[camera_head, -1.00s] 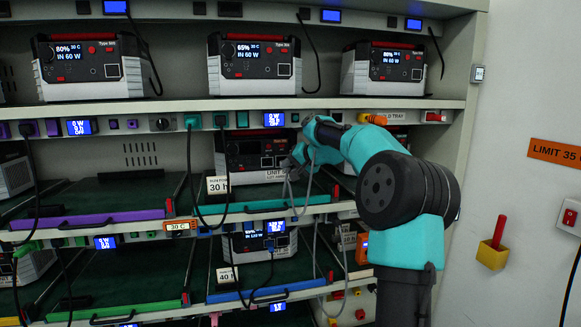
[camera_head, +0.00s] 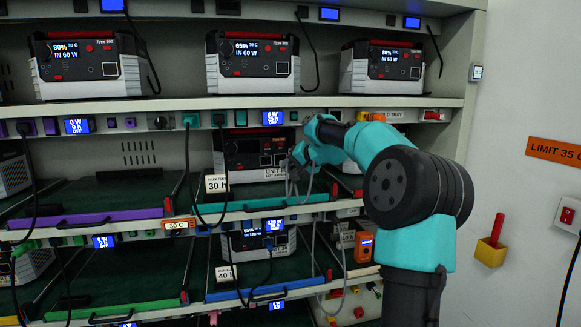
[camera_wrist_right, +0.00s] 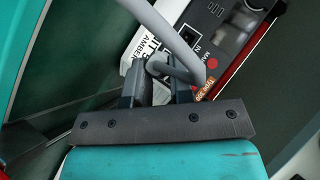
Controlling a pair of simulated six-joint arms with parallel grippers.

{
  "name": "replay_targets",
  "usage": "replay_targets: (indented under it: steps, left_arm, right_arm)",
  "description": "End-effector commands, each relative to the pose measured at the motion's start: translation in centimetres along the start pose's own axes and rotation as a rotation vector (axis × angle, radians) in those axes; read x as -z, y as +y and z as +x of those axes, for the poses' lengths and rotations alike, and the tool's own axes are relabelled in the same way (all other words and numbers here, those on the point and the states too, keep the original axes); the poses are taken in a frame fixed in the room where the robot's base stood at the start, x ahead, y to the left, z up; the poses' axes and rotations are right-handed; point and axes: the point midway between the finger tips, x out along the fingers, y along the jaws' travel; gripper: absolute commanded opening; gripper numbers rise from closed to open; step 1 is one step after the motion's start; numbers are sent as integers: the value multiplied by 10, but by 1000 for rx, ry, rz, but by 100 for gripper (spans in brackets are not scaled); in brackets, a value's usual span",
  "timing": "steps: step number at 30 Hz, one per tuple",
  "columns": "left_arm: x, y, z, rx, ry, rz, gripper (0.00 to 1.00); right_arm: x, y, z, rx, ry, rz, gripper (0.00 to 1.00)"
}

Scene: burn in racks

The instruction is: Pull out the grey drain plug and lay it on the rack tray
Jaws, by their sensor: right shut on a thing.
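The grey drain plug (camera_wrist_right: 157,68) is between the fingers of my right gripper (camera_wrist_right: 157,92), which is shut on it; the fingers cover much of it. Its thick grey cable loops up and over in the right wrist view. The plug is apart from the dark socket marked IN on the unit (camera_wrist_right: 238,22). In the head view my right gripper (camera_head: 292,163) is at the right front of that unit (camera_head: 240,150), and the grey cable (camera_head: 314,200) hangs below it. The unit stands on the rack tray (camera_head: 255,204) with the teal front edge. My left gripper is out of view.
Black cables (camera_head: 189,165) hang in front of the shelves left of the unit. A lower tray with a blue edge (camera_head: 265,291) holds another unit (camera_head: 262,240). The purple-edged tray (camera_head: 90,218) has bare green surface. An orange device (camera_head: 364,246) sits at lower right.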

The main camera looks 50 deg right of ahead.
Motion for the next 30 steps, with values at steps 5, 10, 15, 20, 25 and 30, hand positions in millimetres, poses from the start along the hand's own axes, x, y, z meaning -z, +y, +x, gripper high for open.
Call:
replay_targets:
  steps: [5, 10, 15, 20, 25, 30]
  left_arm:
    - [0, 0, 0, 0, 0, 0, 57]
    - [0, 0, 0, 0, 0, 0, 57]
    - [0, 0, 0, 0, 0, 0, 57]
    - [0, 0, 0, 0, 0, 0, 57]
    - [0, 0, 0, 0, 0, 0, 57]
    - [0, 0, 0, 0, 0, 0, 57]
  right_arm:
    - [-1, 2, 1, 0, 0, 0, 0]
    - [-3, 5, 3, 0, 0, 0, 0]
    - [-5, 8, 5, 0, 0, 0, 0]
    - [-6, 10, 7, 0, 0, 0, 0]
    - [-8, 13, 9, 0, 0, 0, 0]
    - [-10, 16, 11, 0, -1, 1, 0]
